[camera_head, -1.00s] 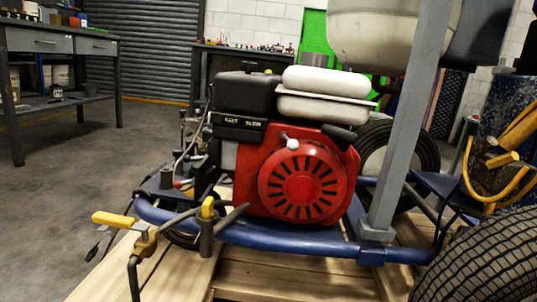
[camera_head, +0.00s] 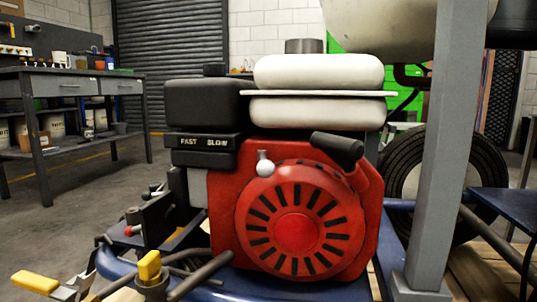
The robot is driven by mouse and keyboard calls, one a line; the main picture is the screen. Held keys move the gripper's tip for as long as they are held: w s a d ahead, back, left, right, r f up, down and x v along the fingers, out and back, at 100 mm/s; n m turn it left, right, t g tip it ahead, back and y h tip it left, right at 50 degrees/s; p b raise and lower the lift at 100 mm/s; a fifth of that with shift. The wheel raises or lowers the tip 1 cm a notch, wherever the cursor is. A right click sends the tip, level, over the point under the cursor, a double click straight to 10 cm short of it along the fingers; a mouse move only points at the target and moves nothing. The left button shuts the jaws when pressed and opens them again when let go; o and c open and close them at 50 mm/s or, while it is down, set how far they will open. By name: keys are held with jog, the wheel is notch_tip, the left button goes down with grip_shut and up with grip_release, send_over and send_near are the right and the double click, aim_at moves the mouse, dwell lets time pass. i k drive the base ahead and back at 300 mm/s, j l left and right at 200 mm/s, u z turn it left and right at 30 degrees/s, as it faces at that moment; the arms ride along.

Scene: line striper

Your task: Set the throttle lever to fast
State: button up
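The red engine (camera_head: 228,225) with a round slotted starter cover (camera_head: 296,232) stands in the middle. On its upper left is a black control block (camera_head: 205,143) marked FAST at left and SLOW at right. A short lever with a pale round knob (camera_head: 265,166) sticks out below and to the right of SLOW, at the cover's upper left edge; it looks like the throttle lever, but I cannot tell for certain. A black grip (camera_head: 338,149) sits at the cover's upper right. My gripper is not in view.
A grey upright post (camera_head: 446,150) stands right of the engine, with a black tyre (camera_head: 430,175) behind it. Yellow-handled valves (camera_head: 149,267) and a blue frame tube (camera_head: 112,264) are low at front left. A workbench (camera_head: 70,95) is far left, with open floor before it.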

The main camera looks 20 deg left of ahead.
aim_at(265, 168)
jog(key=k+j, duration=0.85)
